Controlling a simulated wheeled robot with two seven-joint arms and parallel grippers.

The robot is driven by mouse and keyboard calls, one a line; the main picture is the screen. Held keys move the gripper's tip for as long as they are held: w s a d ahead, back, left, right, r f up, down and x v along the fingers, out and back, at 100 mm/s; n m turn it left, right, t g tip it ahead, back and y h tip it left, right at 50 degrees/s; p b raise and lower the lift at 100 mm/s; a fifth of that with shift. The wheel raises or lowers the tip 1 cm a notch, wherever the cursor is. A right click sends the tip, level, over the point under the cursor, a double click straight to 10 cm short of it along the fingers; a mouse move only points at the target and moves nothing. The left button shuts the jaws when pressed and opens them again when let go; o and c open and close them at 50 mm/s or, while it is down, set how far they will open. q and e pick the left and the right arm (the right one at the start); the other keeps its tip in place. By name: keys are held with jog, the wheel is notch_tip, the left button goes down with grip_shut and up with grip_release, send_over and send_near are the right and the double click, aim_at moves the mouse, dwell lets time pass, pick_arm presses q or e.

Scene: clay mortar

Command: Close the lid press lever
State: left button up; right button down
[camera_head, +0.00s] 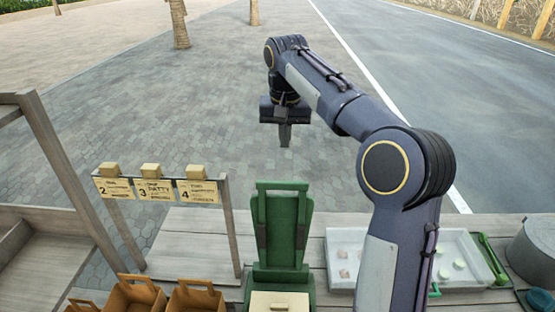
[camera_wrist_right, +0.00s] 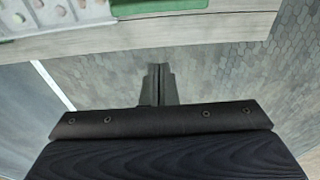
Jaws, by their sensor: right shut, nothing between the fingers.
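The green lid press (camera_head: 280,228) stands at the front middle of the wooden table in the head view, with its back part upright. A pale block (camera_head: 280,301) lies on its lower part. My right gripper (camera_head: 285,136) is shut and empty, pointing down beyond the far edge of the table, above and behind the press and apart from it. In the right wrist view its fingers (camera_wrist_right: 158,84) are together over grey paving. A green part at the top edge of that view (camera_wrist_right: 150,5) appears to be the press. My left gripper is not in view.
A white tray (camera_head: 340,243) with small round pieces sits right of the press, partly hidden by my right arm. A green utensil (camera_head: 493,258) and a grey round container (camera_head: 533,250) lie farther right. Paper bags (camera_head: 135,296) and a sign rack (camera_head: 152,170) stand left.

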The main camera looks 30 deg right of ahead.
notch_tip(320, 180, down, 9)
jog(key=s+a, duration=0.1)
jog(key=shift+s+a+p, duration=0.15)
jog(key=shift+s+p, duration=0.15)
jog(key=shift+s, duration=0.05)
dwell(0.6)
